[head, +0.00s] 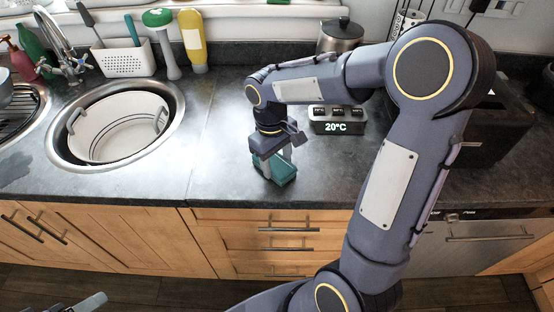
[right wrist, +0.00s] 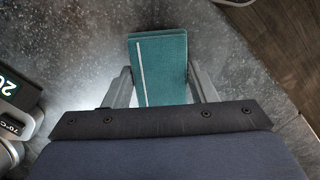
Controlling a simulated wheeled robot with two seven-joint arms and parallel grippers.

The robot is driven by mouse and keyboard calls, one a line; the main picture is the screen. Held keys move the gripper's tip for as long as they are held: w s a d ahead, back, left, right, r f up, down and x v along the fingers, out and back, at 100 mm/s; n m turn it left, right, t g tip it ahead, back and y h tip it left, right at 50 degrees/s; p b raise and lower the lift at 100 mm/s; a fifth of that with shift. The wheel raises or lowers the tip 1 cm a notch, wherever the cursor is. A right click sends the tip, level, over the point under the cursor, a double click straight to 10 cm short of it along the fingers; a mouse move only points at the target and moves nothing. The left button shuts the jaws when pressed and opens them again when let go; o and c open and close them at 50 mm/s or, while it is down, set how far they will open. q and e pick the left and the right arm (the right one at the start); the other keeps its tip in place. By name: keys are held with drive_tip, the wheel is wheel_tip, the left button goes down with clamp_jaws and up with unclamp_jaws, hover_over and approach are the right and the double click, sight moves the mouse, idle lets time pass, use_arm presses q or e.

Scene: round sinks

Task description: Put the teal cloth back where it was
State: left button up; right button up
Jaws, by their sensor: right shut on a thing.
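The teal cloth (head: 284,173) is a small folded block at the counter's front part, just below my right gripper (head: 270,170) in the head view. In the right wrist view the teal cloth (right wrist: 160,68), with a pale stripe along one side, sits between the two fingers of my right gripper (right wrist: 160,85), which is shut on it. I cannot tell whether the cloth touches the counter. At the lower left edge of the head view, a part of my left gripper (head: 92,302) shows, too little to tell its state.
A round sink (head: 172,142) with a white tub (head: 115,128) in it is at left. A white caddy (head: 126,60), a green-topped brush (head: 165,45) and a yellow bottle (head: 192,40) stand behind. A display box (head: 337,122) reading 20°C is right of the gripper. The counter (head: 215,120) between is clear.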

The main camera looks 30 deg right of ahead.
sight(273, 160)
drive_tip(key=o, duration=1.2)
drive_tip(key=shift+r, duration=0.15)
wheel_tip(273, 160, up, 10)
drive_tip(key=w, duration=0.1)
drive_tip(key=s+a+f+m+t+y, duration=0.1)
drive_tip(key=s+t, duration=0.1)
drive_tip(key=s, duration=0.3)
drive_tip(key=s+a+m+t+y, duration=0.1)
drive_tip(key=s+a+m+t, duration=0.1)
drive_tip(key=s, duration=0.4)
drive_tip(key=s+a+f+m+t+y, duration=0.1)
drive_tip(key=s+t+y, duration=0.1)
drive_tip(key=s, duration=0.4)
drive_tip(key=shift+a+f+t+p, duration=0.2)
drive_tip(key=shift+f+t+p, duration=0.1)
drive_tip(key=shift+t, duration=0.2)
